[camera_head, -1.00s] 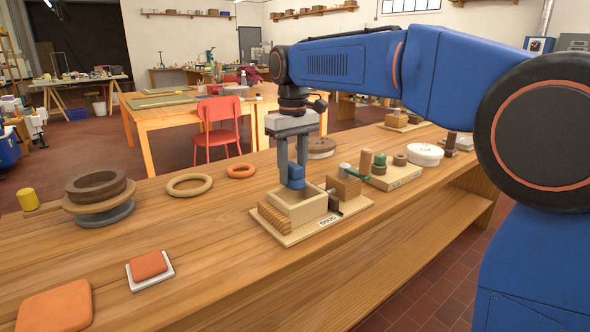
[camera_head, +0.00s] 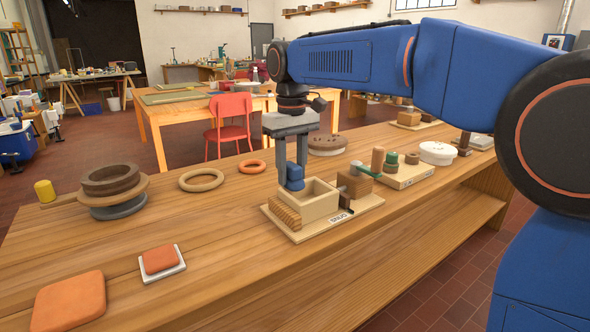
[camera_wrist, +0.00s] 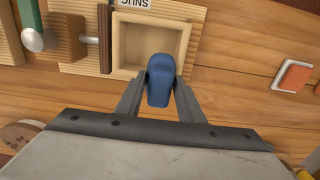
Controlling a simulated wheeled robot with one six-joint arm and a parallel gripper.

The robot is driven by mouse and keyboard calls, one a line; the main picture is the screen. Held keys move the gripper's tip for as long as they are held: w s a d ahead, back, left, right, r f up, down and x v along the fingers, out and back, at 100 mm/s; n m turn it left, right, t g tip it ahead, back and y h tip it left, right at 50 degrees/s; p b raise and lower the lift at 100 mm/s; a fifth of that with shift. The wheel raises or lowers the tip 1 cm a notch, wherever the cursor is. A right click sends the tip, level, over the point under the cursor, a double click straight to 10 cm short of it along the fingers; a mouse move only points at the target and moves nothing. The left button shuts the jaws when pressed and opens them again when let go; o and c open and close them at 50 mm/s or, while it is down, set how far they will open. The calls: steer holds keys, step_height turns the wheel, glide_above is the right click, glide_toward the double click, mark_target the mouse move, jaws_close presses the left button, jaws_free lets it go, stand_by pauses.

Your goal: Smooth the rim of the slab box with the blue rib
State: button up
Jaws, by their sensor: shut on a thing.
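My gripper (camera_head: 293,174) is shut on the blue rib (camera_head: 295,183), which hangs between its two fingers. The slab box (camera_head: 322,206) is a pale, open, square-walled box on a light wooden board (camera_head: 300,234). In the head view the rib is at the box's back left corner area. In the wrist view the rib (camera_wrist: 161,75) overlaps the lower wall of the box (camera_wrist: 122,47), with its far end over the rim. I cannot tell whether it touches the rim. The rib hides part of that wall.
A ribbed block (camera_head: 286,213) stands left of the box and a brown block (camera_head: 354,185) right of it, on the same board. A tool board (camera_head: 408,179) lies farther right. Rings, a banding wheel (camera_head: 118,208) and orange clay (camera_head: 160,258) lie left, with bare bench between.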

steer(key=shift+s+a, duration=0.4)
steer(key=shift+a, duration=0.2)
steer(key=shift+s+a, duration=0.35)
steer(key=shift+a, duration=0.2)
steer(key=shift+s+d, duration=0.1)
steer(key=shift+s, duration=0.05)
steer(key=shift+s+d, duration=0.7)
steer(key=shift+s, duration=0.3)
steer(key=shift+s, duration=0.1)
steer(key=shift+s+d, duration=0.75)
steer(key=shift+s, duration=0.3)
steer(key=shift+s+d, duration=0.75)
steer(key=shift+s, duration=0.3)
steer(key=shift+c, duration=0.2)
steer(key=shift+w+d+r, duration=0.1)
steer(key=shift+w+d, duration=0.4)
steer(key=shift+d, duration=0.2)
steer(key=shift+w+d+r, duration=0.1)
steer(key=shift+w+d, duration=0.4)
steer(key=shift+d, duration=0.2)
steer(key=shift+w+d+f, duration=0.1)
steer(key=shift+w+d, duration=0.5)
steer(key=shift+d, duration=0.3)
steer(key=shift+w+d+f, duration=0.1)
steer(key=shift+w+d, duration=0.55)
steer(key=shift+d, duration=0.3)
steer(key=shift+w+d+f, duration=0.1)
steer(key=shift+w+d, duration=0.5)
steer(key=shift+d, duration=0.3)
